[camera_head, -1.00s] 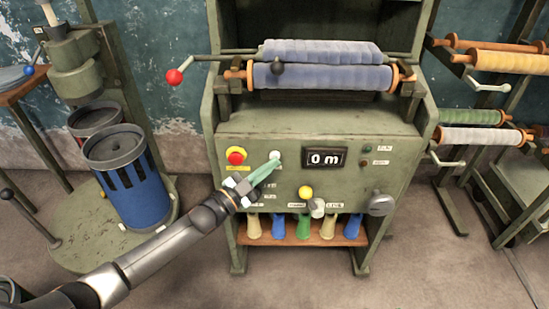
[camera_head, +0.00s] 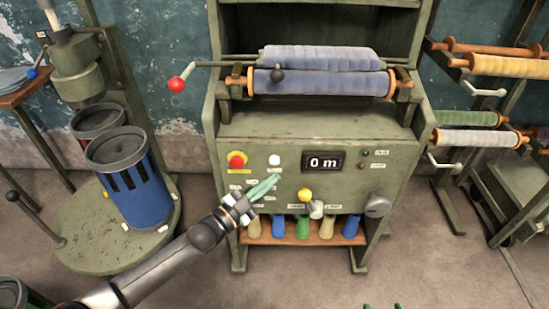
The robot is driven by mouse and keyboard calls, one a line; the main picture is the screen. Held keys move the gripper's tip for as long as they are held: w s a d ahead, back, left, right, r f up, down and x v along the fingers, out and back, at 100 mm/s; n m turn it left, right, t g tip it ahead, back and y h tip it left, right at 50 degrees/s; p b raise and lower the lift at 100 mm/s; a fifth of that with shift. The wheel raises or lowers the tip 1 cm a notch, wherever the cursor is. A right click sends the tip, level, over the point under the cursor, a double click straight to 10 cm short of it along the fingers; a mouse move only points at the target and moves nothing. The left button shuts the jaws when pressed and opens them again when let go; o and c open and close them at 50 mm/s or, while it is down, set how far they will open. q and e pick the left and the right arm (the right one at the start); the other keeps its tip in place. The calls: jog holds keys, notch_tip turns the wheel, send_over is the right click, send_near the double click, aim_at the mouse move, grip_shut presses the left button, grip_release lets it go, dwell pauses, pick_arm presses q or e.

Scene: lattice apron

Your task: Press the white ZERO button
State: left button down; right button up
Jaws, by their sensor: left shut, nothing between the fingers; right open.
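The white button (camera_head: 274,160) is on the green machine's front panel (camera_head: 330,190), right of the red knob on yellow and left of the display (camera_head: 324,162), which reads "0 m". The button is in full view. My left gripper (camera_head: 277,178) is shut and empty, its pale green fingers pointing up and right. Its tips are just below the button in the picture and apart from it. My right gripper (camera_head: 383,306) shows only as two green fingertips set apart at the bottom edge; the rest is out of view.
The panel also bears a red button (camera_head: 237,160), a yellow knob (camera_head: 305,195), a pale lever knob (camera_head: 316,209) and a grey knob (camera_head: 377,206). Blue cloth rolls (camera_head: 320,80) lie above, with a red-ended crank (camera_head: 177,84) at left. Coloured spools stand on the shelf below.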

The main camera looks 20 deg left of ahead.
pick_arm(q)
jog(key=s, duration=0.1)
jog(key=s+p, duration=0.1)
jog(key=shift+s+d, duration=0.3)
jog(key=shift+d, duration=0.1)
pick_arm(e)
jog(key=shift+r, duration=0.9)
